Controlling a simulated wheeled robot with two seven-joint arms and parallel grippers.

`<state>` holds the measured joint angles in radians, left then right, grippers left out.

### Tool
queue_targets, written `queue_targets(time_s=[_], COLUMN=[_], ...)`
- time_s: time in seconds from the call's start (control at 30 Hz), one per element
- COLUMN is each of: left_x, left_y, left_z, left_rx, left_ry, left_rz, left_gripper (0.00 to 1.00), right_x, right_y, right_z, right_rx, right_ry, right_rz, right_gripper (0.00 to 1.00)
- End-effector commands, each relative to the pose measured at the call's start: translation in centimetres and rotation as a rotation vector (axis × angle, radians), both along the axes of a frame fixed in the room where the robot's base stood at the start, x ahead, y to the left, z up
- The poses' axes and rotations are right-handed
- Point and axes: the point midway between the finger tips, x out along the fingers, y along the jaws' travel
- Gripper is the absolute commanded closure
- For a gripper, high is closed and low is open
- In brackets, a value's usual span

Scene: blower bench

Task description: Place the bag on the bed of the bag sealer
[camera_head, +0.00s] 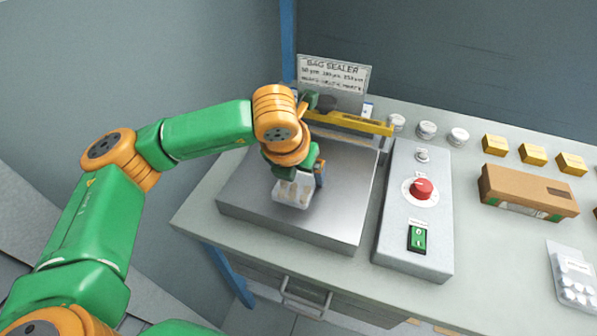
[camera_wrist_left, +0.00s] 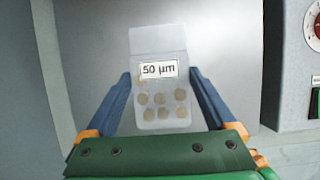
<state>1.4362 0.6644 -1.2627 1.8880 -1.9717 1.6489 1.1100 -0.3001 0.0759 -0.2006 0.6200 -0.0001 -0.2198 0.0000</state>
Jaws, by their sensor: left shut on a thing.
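A clear bag (camera_head: 292,191) with several tan round pieces in it shows in the head view at my left gripper (camera_head: 299,176). In the left wrist view the bag (camera_wrist_left: 160,85) has a label reading "50 µm". My left gripper (camera_wrist_left: 162,92) is shut on the bag, with one blue finger on each side. The bag is over the grey metal bed (camera_head: 240,205) of the bag sealer. I cannot tell whether the bag touches the bed. The sealer's yellow bar (camera_head: 350,122) is at the back of the bed. My right gripper is not in view.
A control box (camera_head: 412,255) with a red knob (camera_head: 421,189) and a green switch (camera_head: 417,238) stands right of the bed. Several round tins, yellow boxes, a brown carton (camera_head: 525,195) and a blister-like pack (camera_head: 573,280) lie further right. A sign (camera_head: 333,77) stands behind the sealer.

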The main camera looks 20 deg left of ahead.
Motion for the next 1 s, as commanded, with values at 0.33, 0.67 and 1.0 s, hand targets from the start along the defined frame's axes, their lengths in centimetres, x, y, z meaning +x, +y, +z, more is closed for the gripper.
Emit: queue_targets(time_s=[0.33,0.67,1.0], left_x=[-0.2,-2.7,-4.7], left_y=[0.0,0.0,0.1], left_z=[-0.2,6.6,11.4], left_rx=[0.003,0.001,0.002], left_ry=[0.012,0.0,0.005], left_rz=[-0.003,-0.006,-0.002], left_gripper=[0.0,0.0,0.0], right_x=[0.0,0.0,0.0], right_y=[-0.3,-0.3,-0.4], right_z=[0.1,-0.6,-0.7], right_rx=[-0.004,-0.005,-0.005], right_ry=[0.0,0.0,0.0], right_rz=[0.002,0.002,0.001], right_gripper=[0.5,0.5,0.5])
